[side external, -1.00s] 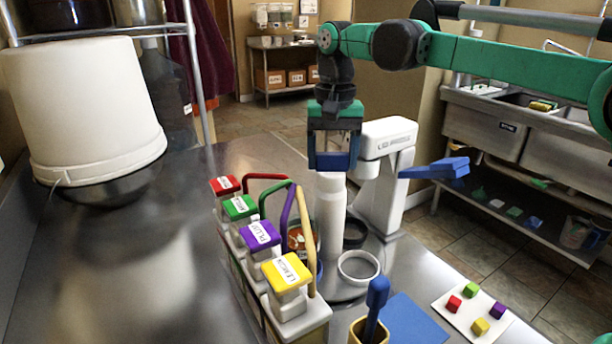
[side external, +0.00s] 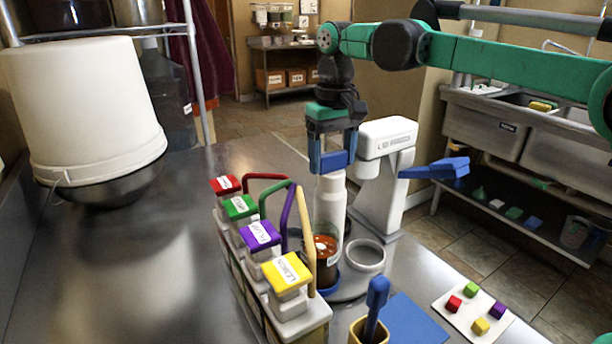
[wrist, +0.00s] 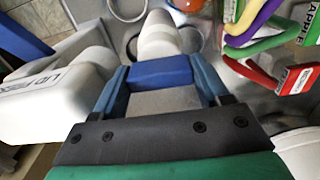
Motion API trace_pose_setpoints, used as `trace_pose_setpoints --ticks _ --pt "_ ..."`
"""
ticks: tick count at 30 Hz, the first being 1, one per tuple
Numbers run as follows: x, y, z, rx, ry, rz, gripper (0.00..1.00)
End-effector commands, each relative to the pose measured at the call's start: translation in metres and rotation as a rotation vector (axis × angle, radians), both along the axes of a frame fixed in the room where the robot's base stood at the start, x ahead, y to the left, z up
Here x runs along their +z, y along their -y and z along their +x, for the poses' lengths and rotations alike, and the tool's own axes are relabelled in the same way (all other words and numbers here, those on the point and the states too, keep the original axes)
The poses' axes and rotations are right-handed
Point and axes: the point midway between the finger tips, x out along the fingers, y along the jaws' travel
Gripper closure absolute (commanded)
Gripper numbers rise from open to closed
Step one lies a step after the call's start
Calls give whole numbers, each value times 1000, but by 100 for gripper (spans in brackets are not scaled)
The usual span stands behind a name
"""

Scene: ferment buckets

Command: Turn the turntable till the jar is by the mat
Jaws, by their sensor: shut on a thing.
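My gripper (side external: 332,160) is shut on a blue bar atop the white post (side external: 331,200) of the turntable. In the wrist view the blue bar (wrist: 160,72) sits between my fingers, with the white post (wrist: 160,35) below. The grey turntable (side external: 345,291) carries the clear jar with orange-brown contents (side external: 326,256), at its front left, partly hidden by the yellow handle. The jar's orange part (wrist: 187,4) shows at the wrist view's top edge. The blue mat (side external: 412,322) lies on the counter, right and in front of the jar, with a gap between.
A rack of colour-capped dispensers (side external: 275,275) stands close left of the turntable. A white ring (side external: 366,256) is on the turntable's right. A white machine (side external: 387,170) stands behind. A yellow cup with a blue tool (side external: 376,305) stands by the mat.

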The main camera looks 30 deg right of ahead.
Motion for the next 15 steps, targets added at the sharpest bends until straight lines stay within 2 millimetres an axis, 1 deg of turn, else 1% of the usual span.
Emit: trace_pose_setpoints --ticks 15 --pt "1 1 1 258 5 -1 100"
